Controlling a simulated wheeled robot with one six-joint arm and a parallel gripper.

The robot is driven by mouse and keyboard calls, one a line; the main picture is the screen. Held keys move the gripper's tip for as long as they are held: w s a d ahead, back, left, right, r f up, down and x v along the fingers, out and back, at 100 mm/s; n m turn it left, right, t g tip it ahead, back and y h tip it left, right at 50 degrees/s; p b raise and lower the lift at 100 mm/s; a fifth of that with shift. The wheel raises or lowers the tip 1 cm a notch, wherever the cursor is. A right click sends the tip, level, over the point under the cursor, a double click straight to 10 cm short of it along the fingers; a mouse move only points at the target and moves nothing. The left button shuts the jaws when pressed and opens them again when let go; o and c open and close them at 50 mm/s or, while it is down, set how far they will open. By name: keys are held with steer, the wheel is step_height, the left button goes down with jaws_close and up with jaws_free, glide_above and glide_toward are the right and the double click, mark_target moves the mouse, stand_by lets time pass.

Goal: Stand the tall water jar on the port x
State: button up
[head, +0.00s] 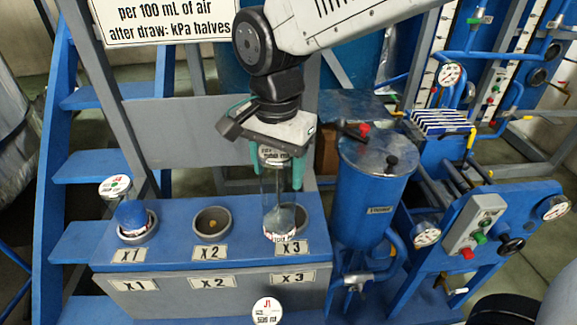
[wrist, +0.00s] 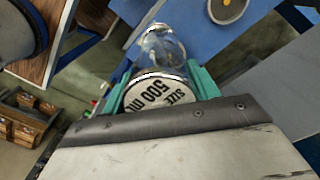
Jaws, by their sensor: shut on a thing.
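A tall clear jar (head: 278,200) with a white lid hangs upright between the teal fingers of my gripper (head: 276,165). In the wrist view the jar (wrist: 160,48) shows behind its lid, which reads "SIZE 500 m…", with a finger on each side. The jar's base overlaps the front of the port X3 (head: 302,216) in the head view; I cannot tell whether it touches the port. Port X2 (head: 212,222) is an empty grey ring with a yellowish spot inside.
The ports are on a blue bench (head: 180,260). A blue cylinder (head: 368,200) with red and black knobs stands close right of X3. A control panel (head: 478,225) with gauges is farther right. Blue steps (head: 90,165) rise at the left. A disc marked J1 (head: 267,311) is at the front.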

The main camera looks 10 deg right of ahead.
steer(key=w+d+f, duration=0.2)
steer(key=w+f, duration=0.2)
steer(key=w, duration=0.2)
steer(key=shift+d, duration=0.3)
steer(key=shift+f, duration=0.1)
steer(key=o, duration=1.5)
steer(key=shift+f, duration=0.1)
steer(key=shift+o, duration=0.2)
step_height(320, 180, up, 12)
steer(key=s+d+f+n, duration=0.2)
steer(key=s+d+n, duration=0.1)
steer(key=s+d, duration=0.7)
steer(key=s+d+f+n+t, duration=0.1)
steer(key=s+d+f+n, duration=0.2)
steer(key=s+d, duration=0.6)
steer(key=shift+s+d+n, duration=0.35)
steer(key=shift+d+n, duration=0.15)
steer(key=shift+d, duration=0.5)
